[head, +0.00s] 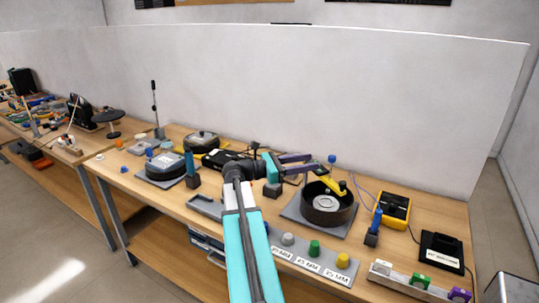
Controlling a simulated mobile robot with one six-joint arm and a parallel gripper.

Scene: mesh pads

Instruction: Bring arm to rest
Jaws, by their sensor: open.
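My arm (243,225), with pale teal links, reaches from the bottom middle over the workbench. My gripper (312,166) is at its far end, pointing right, with dark purplish fingers spread apart. It is open, and I see nothing between its fingers. It is above the bench, behind and left of a dark round pot (318,214) on a grey plate. A yellow piece (331,183) shows near the pot's rim; I cannot tell whether it touches the gripper.
A labelled block with grey, green and yellow knobs (314,248) lies at the front. A yellow meter (395,209) and a black box (440,252) stand right. A dark round device (165,167) sits left. A tall white partition (330,95) closes off the back.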

